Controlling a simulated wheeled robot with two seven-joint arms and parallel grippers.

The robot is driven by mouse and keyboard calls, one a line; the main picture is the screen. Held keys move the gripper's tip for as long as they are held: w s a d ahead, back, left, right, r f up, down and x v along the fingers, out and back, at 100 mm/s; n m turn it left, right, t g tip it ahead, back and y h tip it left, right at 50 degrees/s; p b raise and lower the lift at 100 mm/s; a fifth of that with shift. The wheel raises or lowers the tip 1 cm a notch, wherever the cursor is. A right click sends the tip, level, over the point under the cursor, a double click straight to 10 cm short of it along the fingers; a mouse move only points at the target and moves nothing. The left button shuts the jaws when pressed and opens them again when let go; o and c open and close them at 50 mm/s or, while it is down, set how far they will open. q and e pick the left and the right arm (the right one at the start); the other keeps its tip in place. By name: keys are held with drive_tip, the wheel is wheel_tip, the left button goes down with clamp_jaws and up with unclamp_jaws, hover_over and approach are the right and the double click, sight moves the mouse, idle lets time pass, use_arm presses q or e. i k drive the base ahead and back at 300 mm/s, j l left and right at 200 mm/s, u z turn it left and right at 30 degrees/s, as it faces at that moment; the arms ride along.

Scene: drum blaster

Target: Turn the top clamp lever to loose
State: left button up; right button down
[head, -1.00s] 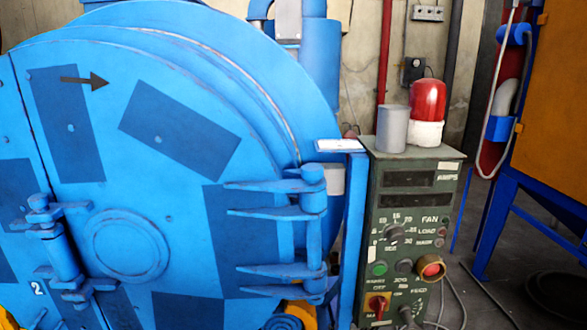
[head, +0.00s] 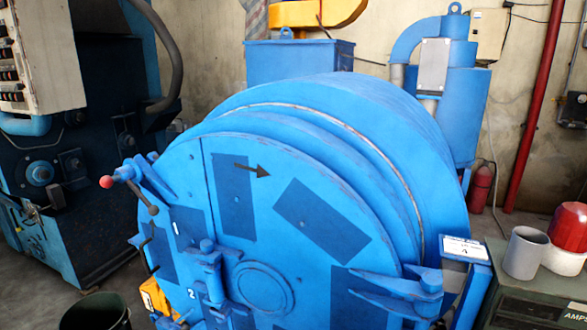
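The blue drum blaster (head: 300,165) fills the middle of the head view, its round door facing me. The top clamp lever (head: 131,194) is at the door's upper left edge, a dark bar with a red ball (head: 106,182) at its left end and a dark knob (head: 153,210) at its lower right end. It slants down to the right beside a blue clamp bracket (head: 150,178). A lower dark handle (head: 147,250) shows below it. Neither gripper is in view.
A dark blue machine (head: 60,190) with a control panel stands at left. A dark bin (head: 95,312) is at the lower left. A green control box (head: 535,290) carrying a grey cup (head: 525,253) and red lamp (head: 568,227) is at the lower right. Bare floor shows left of the drum.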

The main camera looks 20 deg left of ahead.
sight(131, 172)
drive_tip(key=u, duration=1.9)
